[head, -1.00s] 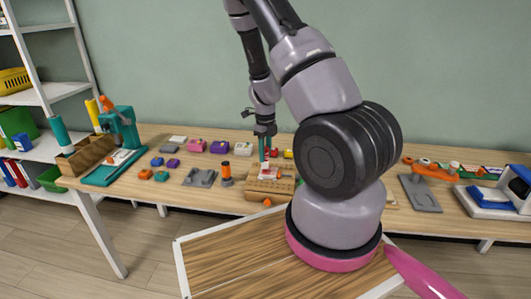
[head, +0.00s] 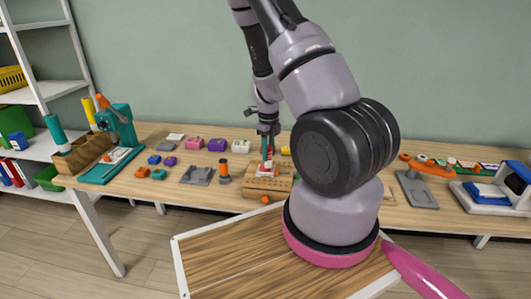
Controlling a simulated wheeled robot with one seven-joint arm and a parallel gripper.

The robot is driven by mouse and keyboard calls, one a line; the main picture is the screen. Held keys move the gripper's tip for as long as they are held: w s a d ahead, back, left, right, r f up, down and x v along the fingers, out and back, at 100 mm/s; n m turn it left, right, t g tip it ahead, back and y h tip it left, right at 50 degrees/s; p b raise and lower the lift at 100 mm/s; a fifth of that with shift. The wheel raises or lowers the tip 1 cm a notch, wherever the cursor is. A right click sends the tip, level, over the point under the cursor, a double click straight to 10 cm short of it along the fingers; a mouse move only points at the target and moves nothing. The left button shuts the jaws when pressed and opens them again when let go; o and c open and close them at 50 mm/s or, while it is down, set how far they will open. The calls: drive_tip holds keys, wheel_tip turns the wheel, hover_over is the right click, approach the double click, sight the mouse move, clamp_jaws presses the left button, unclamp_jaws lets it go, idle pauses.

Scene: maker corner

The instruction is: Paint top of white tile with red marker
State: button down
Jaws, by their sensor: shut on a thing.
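My gripper (head: 267,154) points down over the wooden block (head: 258,194) in the middle of the table. It is shut on a thin upright thing that looks like the red marker (head: 269,165), mostly hidden by the fingers. Below it, a small white tile (head: 262,174) lies on top of the block, with red on part of its top. The marker's lower end is at or just above the tile. The view is too small to tell whether they touch.
A teal press (head: 118,125) stands farther left. An orange rack (head: 432,170) and a grey-and-blue machine (head: 493,194) stand at right.

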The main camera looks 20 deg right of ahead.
drive_tip(key=shift+s+d, duration=0.15)
drive_tip(key=shift+d, duration=0.2)
drive_tip(key=shift+w+d, duration=0.35)
drive_tip(key=shift+w, duration=0.25)
drive_tip(key=shift+w+d, duration=0.3)
drive_tip(key=shift+w, duration=0.25)
wheel_tip(320, 180, up, 6)
drive_tip(key=shift+f, duration=0.1)
idle(0.4)
idle(0.5)
